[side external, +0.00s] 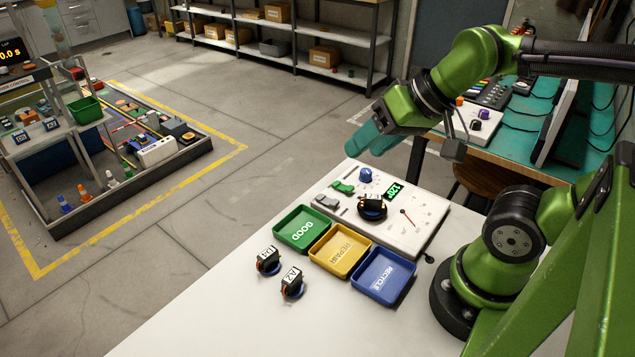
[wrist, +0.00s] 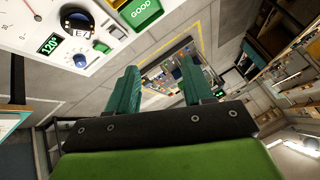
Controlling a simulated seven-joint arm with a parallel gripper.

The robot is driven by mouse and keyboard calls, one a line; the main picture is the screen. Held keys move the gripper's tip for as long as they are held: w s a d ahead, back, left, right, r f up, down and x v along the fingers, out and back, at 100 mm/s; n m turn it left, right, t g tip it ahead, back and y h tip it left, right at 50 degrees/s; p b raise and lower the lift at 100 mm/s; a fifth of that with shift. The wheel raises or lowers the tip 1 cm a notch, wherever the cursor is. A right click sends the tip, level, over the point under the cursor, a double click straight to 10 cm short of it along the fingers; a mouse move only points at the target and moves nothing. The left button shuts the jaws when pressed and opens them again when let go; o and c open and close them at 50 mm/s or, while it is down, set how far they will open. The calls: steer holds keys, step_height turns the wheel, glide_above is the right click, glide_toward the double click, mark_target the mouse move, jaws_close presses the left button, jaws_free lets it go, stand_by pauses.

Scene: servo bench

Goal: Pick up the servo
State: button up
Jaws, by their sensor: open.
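Three black servos show in the side view. One servo (side external: 372,207) sits on the white test panel (side external: 425,228); the wrist view shows it (wrist: 77,21) with a label that seems to read E7. Two more, a left servo (side external: 268,261) and a right servo (side external: 292,283) with white labels, stand on the white table in front of the trays. My gripper (side external: 364,138), with teal fingers, is raised above and behind the panel, apart from every servo. In the wrist view its fingers (wrist: 159,80) are spread, with nothing between them.
A green GOOD tray (side external: 283,240), a yellow REPAIR tray (side external: 322,258) and a blue RECYCLE tray (side external: 361,283) line the panel's front edge. The panel carries a blue knob (side external: 365,175) and a green display (side external: 394,190). The table's front left is clear.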

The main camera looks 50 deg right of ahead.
steer(key=n+g+h, duration=0.2)
steer(key=n+g, duration=0.5)
glide_above(374, 197)
step_height(374, 197, down, 3)
steer(key=n, duration=0.3)
steer(key=f, duration=1)
steer(key=shift+s+d+f, duration=0.15)
steer(key=shift+s+f, duration=0.05)
steer(key=shift+f, duration=0.1)
steer(key=shift+w+f, duration=0.15)
steer(key=shift+f, duration=1.2)
steer(key=shift+w+f, duration=0.15)
steer(key=shift+f, duration=1.2)
